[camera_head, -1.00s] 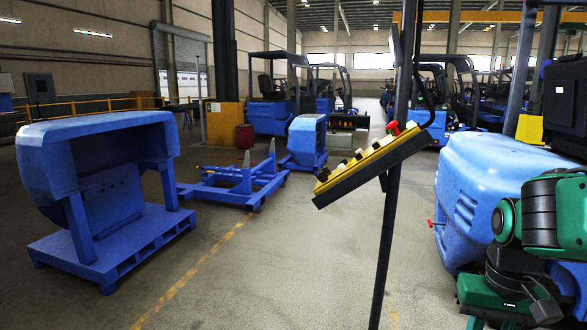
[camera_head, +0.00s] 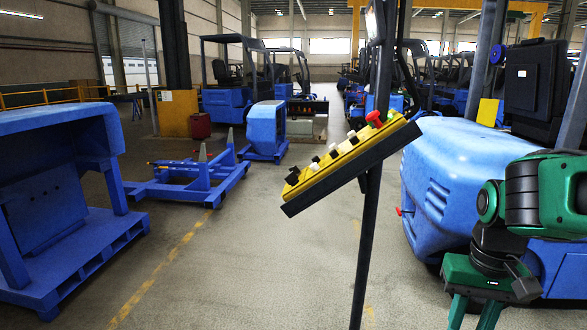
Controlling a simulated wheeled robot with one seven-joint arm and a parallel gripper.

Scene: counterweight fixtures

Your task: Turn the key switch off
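A yellow control panel (camera_head: 345,162) with a dark underside is fixed at a slant to a dark upright post (camera_head: 366,245) in the middle of the view. It carries a red knob (camera_head: 375,118) at its upper end, several pale knobs, and a black knob (camera_head: 292,177) at its lower end. I cannot tell whether one of these is the key switch. A small red part (camera_head: 403,211) sticks out from the blue machine's left side. My gripper (camera_head: 473,316) is low at the right, its green fingers apart and pointing down, their tips cut off by the frame. It is right of the post, apart from the panel.
A large blue machine body (camera_head: 465,175) stands behind my arm on the right. A blue fixture on a pallet (camera_head: 85,250) fills the left. A low blue frame (camera_head: 190,178) stands behind it. The grey floor (camera_head: 255,265) between the left fixture and the post is clear.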

